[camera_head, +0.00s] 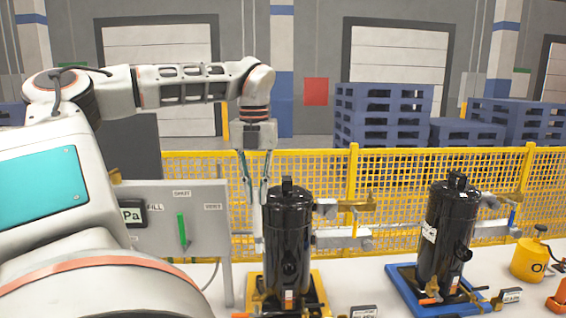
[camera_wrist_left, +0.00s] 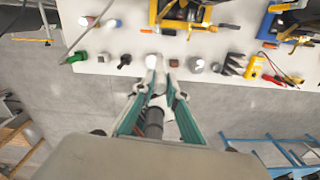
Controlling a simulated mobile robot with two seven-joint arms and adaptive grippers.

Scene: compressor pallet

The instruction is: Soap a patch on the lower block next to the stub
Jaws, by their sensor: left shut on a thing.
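My left gripper (camera_head: 258,200) points down just left of the near black compressor (camera_head: 288,240). It also shows in the wrist view (camera_wrist_left: 158,95), with teal fingers shut on a slim thing with a dark round part (camera_wrist_left: 154,122) and a pale part. I cannot tell for sure what it is. To the right of the compressor are an upper grey fitting (camera_head: 328,208) and a lower grey block (camera_head: 345,233), both with brass-coloured parts. I cannot make out which part is the stub. The held thing is apart from the lower block. My right gripper is not in view.
A second compressor (camera_head: 447,230) stands on a blue base (camera_head: 405,290) at the right. A grey panel (camera_head: 205,225) stands left of the gripper. A yellow pot (camera_head: 527,260) is far right. The wrist view shows several small items along the table edge. A yellow fence (camera_head: 400,170) runs behind.

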